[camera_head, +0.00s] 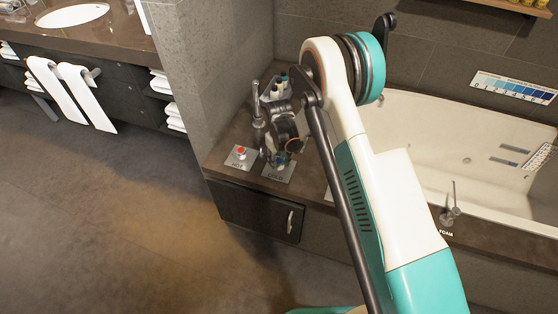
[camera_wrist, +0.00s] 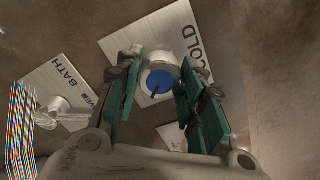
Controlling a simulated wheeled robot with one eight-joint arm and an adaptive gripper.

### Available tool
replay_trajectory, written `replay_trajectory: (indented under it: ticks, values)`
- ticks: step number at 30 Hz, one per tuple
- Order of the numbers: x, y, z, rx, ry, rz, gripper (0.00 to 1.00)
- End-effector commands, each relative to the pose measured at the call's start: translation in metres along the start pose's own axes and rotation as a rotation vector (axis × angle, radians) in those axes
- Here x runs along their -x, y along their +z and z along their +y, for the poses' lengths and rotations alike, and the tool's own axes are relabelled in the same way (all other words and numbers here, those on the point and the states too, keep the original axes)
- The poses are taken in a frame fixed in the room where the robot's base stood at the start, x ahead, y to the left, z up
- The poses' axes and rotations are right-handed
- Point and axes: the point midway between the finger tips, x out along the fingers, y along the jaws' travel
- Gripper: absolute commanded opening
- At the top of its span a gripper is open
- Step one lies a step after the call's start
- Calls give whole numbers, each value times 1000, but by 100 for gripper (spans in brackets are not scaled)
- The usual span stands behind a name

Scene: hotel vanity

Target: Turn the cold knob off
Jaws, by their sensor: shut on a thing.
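The cold knob (camera_wrist: 158,79) has a blue cap with a dark pointer mark and a pale rim. It stands on a white plate marked COLD (camera_wrist: 180,22), which also shows in the head view (camera_head: 271,176). My gripper (camera_wrist: 159,74) is around the knob, with one green-padded finger on each side, shut on it. In the head view my gripper (camera_head: 280,161) points down over the cold plate, and hides most of the knob. The pointer mark runs toward the bottom of the wrist view.
A red hot knob (camera_head: 240,150) is just left of the cold plate. In the wrist view, a plate marked BATH (camera_wrist: 48,72) with a metal lever (camera_wrist: 58,112) lies at left. The bathtub (camera_head: 412,120) and foam lever (camera_head: 450,208) are at right.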

Motion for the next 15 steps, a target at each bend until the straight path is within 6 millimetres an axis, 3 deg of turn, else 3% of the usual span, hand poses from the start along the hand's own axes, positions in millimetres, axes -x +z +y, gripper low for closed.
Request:
replay_trajectory:
  ticks: [15]
  values:
    - [0, 0, 0, -466, 0, 0, 12]
